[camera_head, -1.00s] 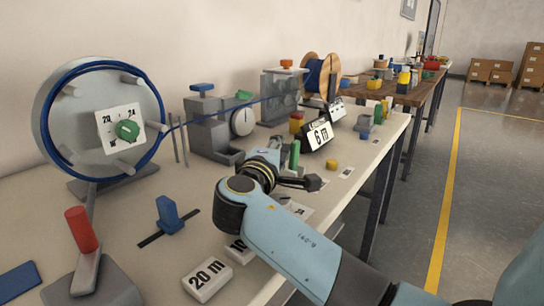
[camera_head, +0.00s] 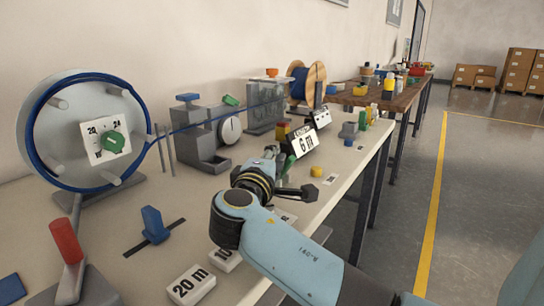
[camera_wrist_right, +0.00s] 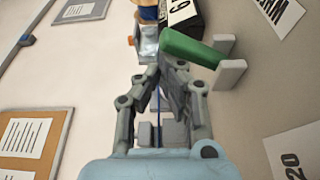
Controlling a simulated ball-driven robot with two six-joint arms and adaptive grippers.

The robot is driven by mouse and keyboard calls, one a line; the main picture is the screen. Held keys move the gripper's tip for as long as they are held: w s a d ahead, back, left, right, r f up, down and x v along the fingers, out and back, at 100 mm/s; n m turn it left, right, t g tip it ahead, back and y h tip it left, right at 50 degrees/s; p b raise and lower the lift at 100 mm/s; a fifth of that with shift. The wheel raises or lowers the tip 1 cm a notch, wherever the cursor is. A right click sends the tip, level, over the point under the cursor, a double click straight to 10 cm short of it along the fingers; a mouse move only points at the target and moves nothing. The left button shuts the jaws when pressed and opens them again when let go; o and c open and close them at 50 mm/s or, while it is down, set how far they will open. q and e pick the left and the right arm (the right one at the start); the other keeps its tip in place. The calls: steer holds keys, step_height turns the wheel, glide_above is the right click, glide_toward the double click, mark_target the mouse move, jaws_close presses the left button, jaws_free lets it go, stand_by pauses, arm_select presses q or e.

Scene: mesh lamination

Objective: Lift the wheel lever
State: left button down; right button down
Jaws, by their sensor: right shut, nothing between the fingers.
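A wheel (camera_head: 38,128) wound with blue hose stands upright at the left, with a green knob (camera_head: 113,142) on its dial plate. A red-handled lever (camera_head: 66,241) stands on a grey base in the left foreground. My right gripper (camera_head: 271,154) is shut and empty over the table, well to the right of both. In the right wrist view its fingertips (camera_wrist_right: 167,66) meet beside a green handle (camera_wrist_right: 193,47). The handle also shows in the head view (camera_head: 289,164), just right of the gripper. Whether they touch is unclear. My left gripper is out of view.
A blue slider (camera_head: 154,224) and the "20 m" block (camera_head: 190,285) lie between the red lever and my right arm. Behind stand a grey gauge unit (camera_head: 197,140) and a cable spool (camera_head: 317,82). Bare tabletop (camera_head: 110,215) lies below the wheel.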

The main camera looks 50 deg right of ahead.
steer(key=shift+s+f, duration=0.2)
steer(key=shift+a, duration=0.15)
steer(key=v, duration=0.6)
steer(key=shift+s+a+r, duration=0.2)
steer(key=shift+a, duration=0.35)
